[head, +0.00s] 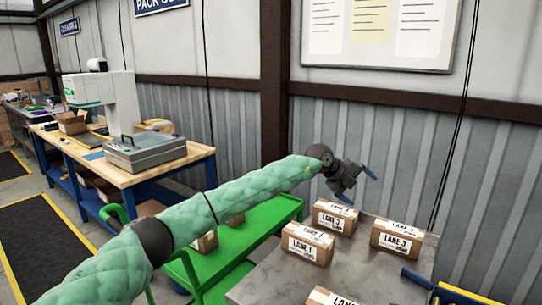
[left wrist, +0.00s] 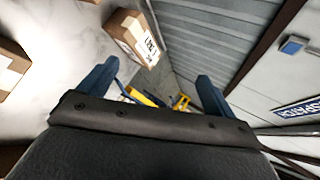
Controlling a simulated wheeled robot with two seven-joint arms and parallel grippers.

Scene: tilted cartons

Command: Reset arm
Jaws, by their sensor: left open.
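My left arm, in a green quilted sleeve, reaches in from the left in the head view. Its gripper (head: 357,184) is raised above the far side of the grey table (head: 268,284), near the cartons but apart from them. Its two blue fingers are spread with nothing between them; they also show in the left wrist view (left wrist: 158,88). Several brown cartons with white lane labels sit on the table: one at the back (head: 335,215), one at the right (head: 397,238), one in the middle (head: 307,244) and one cut off at the bottom (head: 328,297). My right gripper is not in view.
A green cart (head: 275,212) stands left of the grey table, with cartons on it. A wooden workbench (head: 130,172) with machines stands farther left. A yellow and blue object (head: 450,292) is at the lower right. A corrugated wall (head: 400,150) closes the back.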

